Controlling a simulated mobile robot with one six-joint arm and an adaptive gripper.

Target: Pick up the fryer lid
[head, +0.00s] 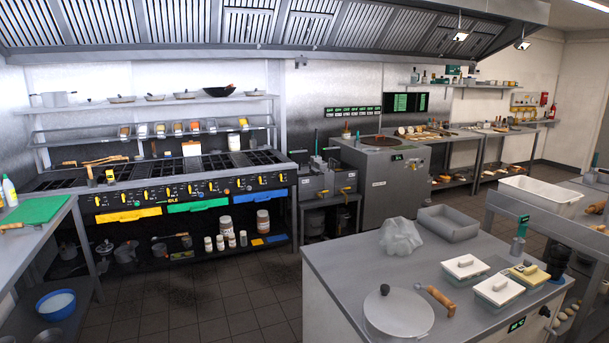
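A two-part metal fryer (328,186) stands between the stove and the tandoor cabinet, with upright handles at its top. I cannot make out a separate lid on it. A round grey lid (399,312) with a dark knob lies on the near metal counter, toward its front edge. I cannot tell whether this is the fryer lid. My gripper is not in the head view.
The near counter (330,262) also holds a crumpled clear bag (401,238), a grey tray (448,223), small lidded containers (498,289) and a wooden-handled tool (436,297). A long stove (185,185) is at left. Tiled floor (210,313) lies open between.

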